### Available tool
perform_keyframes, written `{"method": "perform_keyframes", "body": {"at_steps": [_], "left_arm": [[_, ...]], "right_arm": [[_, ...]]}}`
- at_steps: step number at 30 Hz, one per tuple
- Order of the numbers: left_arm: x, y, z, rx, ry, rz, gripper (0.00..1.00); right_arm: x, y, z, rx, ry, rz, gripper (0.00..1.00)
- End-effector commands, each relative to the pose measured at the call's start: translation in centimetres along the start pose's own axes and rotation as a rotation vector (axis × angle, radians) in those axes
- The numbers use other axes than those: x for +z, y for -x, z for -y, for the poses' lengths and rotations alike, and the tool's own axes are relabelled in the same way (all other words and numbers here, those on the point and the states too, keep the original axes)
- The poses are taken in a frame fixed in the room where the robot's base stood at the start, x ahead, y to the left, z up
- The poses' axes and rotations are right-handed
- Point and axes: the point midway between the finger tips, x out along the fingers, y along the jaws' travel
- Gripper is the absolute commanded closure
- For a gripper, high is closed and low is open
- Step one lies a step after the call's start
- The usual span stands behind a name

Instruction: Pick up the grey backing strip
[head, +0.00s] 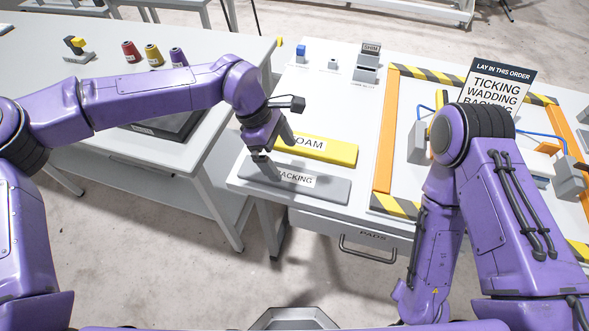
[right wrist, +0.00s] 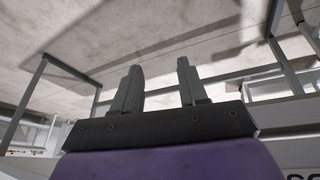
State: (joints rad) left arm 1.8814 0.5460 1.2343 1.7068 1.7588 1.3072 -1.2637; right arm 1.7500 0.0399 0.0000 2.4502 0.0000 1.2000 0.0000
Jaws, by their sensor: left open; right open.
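The grey backing strip (head: 335,190) lies flat along the front left edge of the right-hand table, with a white label reading "ACKING" in the part that shows. My left gripper (head: 276,155) is open above the strip's left half, pointing down. Its near finger overlaps the strip in the picture and hides part of it and of the label. I cannot tell whether the finger touches the strip. My right gripper (right wrist: 157,80) is open and empty in the right wrist view, with floor and table legs beyond it.
A yellow foam strip (head: 340,152) lies just behind the grey strip. A frame with orange sides (head: 386,130) and striped ends stands to the right, with an order sign (head: 498,88). Thread spools (head: 153,55) stand on the left table. A drawer handle (head: 368,250) sits below the table edge.

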Motion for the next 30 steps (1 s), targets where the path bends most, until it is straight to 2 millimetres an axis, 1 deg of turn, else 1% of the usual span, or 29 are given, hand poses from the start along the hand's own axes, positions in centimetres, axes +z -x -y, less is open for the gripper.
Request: {"method": "perform_keyframes", "body": {"at_steps": [1,5,7,10,13,16,21,23,24,26,27,30], "left_arm": [[0.0,-0.6,0.1,-0.002,0.003,0.001,0.0],[-0.2,-2.0,0.0,0.0,0.006,0.001,0.0],[-0.3,-3.0,-0.1,-0.001,0.006,0.0,0.0],[-0.6,-4.8,-0.4,-0.002,0.005,0.0,0.0],[-0.6,-6.5,-0.4,-0.001,0.002,0.0,0.0],[-0.6,-7.1,-0.5,0.002,0.003,0.0,0.0],[-0.7,-7.2,-0.5,0.001,0.002,0.0,0.0],[-0.7,-7.2,-0.5,0.001,0.002,0.0,0.2],[-0.7,-7.2,-0.5,0.001,0.002,0.0,0.33],[-0.7,-7.2,-0.5,0.001,0.002,0.0,0.52],[-0.7,-7.2,-0.5,0.001,0.002,0.0,0.56],[-0.6,-7.2,-0.5,0.001,0.002,0.0,0.56]], "right_arm": [[-0.1,0.4,-0.1,0.0,0.0,0.0,0.57],[-0.3,0.7,-0.1,0.0,0.0,0.0,0.57],[-0.6,1.4,-0.1,0.0,0.0,0.0,0.57],[-1.0,2.4,-0.2,0.0,0.0,0.0,0.57],[-1.0,2.5,-0.2,0.0,0.0,0.0,0.57],[-1.0,2.5,-0.2,0.0,0.0,0.0,0.57],[-1.0,2.4,-0.2,0.0,0.0,0.0,0.57],[-1.0,2.4,-0.2,0.0,0.0,0.0,0.57],[-1.0,2.4,-0.2,0.0,0.0,0.0,0.57],[-1.0,2.4,-0.2,0.0,0.0,0.0,0.57],[-1.0,2.4,-0.2,0.0,0.0,0.0,0.57],[-1.0,2.4,-0.2,0.0,0.0,0.0,0.57]]}}
